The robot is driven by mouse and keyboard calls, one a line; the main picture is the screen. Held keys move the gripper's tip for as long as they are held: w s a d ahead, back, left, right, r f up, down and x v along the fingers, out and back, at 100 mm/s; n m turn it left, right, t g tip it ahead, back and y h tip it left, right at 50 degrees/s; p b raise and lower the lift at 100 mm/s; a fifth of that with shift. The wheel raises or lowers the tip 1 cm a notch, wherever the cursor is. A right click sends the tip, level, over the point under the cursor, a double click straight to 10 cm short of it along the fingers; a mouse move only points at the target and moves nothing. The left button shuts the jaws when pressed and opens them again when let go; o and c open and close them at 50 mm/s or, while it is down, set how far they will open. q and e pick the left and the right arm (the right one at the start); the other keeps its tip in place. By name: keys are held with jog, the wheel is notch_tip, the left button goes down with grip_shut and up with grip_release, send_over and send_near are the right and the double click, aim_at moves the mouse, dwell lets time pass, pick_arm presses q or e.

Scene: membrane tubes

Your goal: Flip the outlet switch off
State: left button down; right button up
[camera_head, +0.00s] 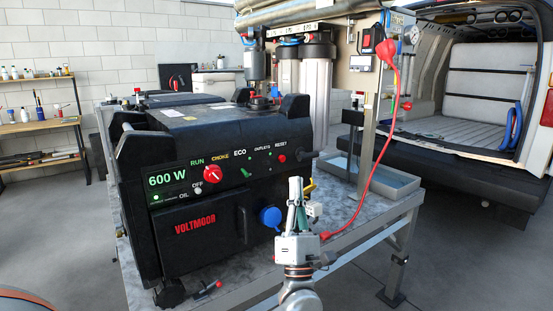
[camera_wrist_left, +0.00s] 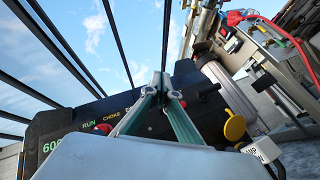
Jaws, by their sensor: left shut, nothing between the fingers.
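A black generator (camera_head: 140,205) marked VOLTMOOR stands on the metal bench, and its display reads 600 W. Its front panel has a label that appears to read OUTLETS (camera_head: 262,148), with a small switch (camera_head: 270,172) below it; its position is too small to tell. My left gripper (camera_head: 297,190) is shut and empty, in front of the generator's right end, below and right of that switch, with fingers pointing up. In the left wrist view the closed fingertips (camera_wrist_left: 162,80) cover part of the panel, and the outlet switch cannot be made out.
A red choke knob (camera_head: 212,173), a red reset button (camera_head: 282,158) and a blue round cover (camera_head: 270,217) are on the generator front. A red cable (camera_head: 385,135) hangs to the bench (camera_head: 345,215) right of my gripper. A yellow part (camera_wrist_left: 235,127) is close by.

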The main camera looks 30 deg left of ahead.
pick_arm(q)
jog(key=s+a+r+m+g+y+b, duration=0.15)
jog(key=a+r+m+g, duration=0.4)
jog(key=m+g, duration=0.85)
jog(key=a+r+m+g+y+b, duration=0.2)
jog(key=a+r+m+g, duration=0.4)
jog(key=m+g, duration=0.8)
jog(key=w+d+r+n+t+h+b, duration=0.2)
jog(key=w+d+n+t+h, duration=0.4)
jog(key=d+n+t+h, duration=0.1)
jog(key=shift+w+d+r+t+h, duration=0.15)
jog(key=shift+d+r+t+h, duration=0.25)
jog(key=shift+h, duration=0.35)
jog(key=shift+a+f, duration=0.15)
jog(key=shift+f, duration=0.05)
